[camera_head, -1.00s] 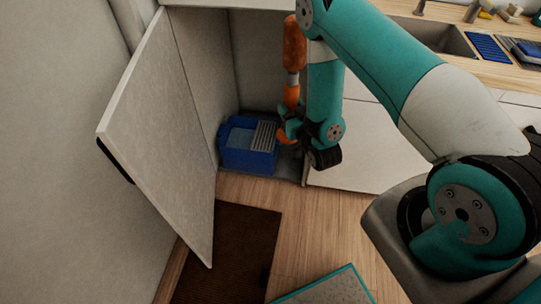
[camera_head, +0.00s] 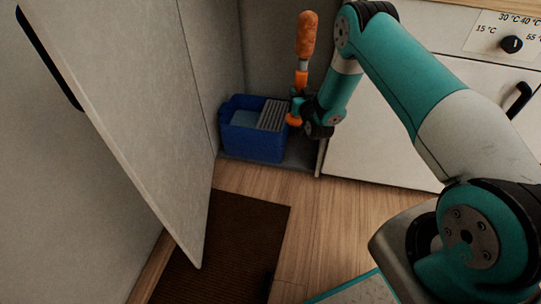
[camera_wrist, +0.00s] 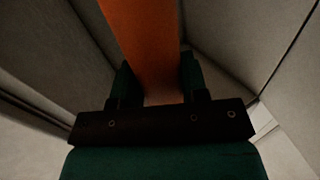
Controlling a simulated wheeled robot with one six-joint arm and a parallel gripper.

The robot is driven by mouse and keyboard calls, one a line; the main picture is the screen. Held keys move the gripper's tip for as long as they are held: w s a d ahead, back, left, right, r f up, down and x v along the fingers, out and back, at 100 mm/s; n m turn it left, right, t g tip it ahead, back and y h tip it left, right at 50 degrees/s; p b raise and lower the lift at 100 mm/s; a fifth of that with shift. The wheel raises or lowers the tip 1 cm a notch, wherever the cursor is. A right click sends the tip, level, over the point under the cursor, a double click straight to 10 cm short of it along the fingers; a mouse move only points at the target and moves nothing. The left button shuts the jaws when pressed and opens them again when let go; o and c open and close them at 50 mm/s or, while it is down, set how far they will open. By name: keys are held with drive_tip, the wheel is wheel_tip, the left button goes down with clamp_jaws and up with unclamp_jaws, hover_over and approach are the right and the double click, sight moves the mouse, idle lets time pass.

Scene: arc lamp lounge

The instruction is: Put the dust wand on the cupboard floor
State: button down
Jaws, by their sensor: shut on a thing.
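The dust wand (camera_head: 307,38) is orange with a fluffy head at its top and stands upright in my grip. My gripper (camera_head: 298,106) is shut on its lower orange part, inside the open cupboard at the right side. In the wrist view the orange handle (camera_wrist: 150,45) runs between my two fingers (camera_wrist: 155,85). The cupboard floor (camera_head: 301,153) is grey and shows at the front right. Whether the wand's lower end touches the floor is hard to tell.
A blue bucket (camera_head: 252,145) with a grey ridged grid stands on the cupboard floor, left of the wand. The open cupboard door (camera_head: 130,120) stands at the left. A white front with a dial (camera_head: 511,44) is at the right. A brown mat (camera_head: 225,245) lies on the wooden floor.

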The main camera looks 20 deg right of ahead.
drive_tip(key=w+d+f+b, duration=0.3)
drive_tip(key=w+f+b, duration=0.4)
drive_tip(key=b, duration=0.4)
drive_tip(key=w+d+f+b, duration=0.3)
drive_tip(key=w+f+b, duration=0.1)
drive_tip(key=f+b, duration=0.65)
wheel_tip(320, 180, down, 20)
drive_tip(key=n+y+b, duration=0.1)
drive_tip(key=b, duration=1.3)
drive_tip(key=shift+w+d+r, duration=0.2)
drive_tip(key=shift+w+d, duration=0.2)
drive_tip(key=shift+w, duration=0.05)
drive_tip(key=shift+f, duration=0.1)
drive_tip(key=c, duration=0.6)
unclamp_jaws()
drive_tip(key=shift+f, duration=0.15)
drive_tip(key=shift+c, duration=0.2)
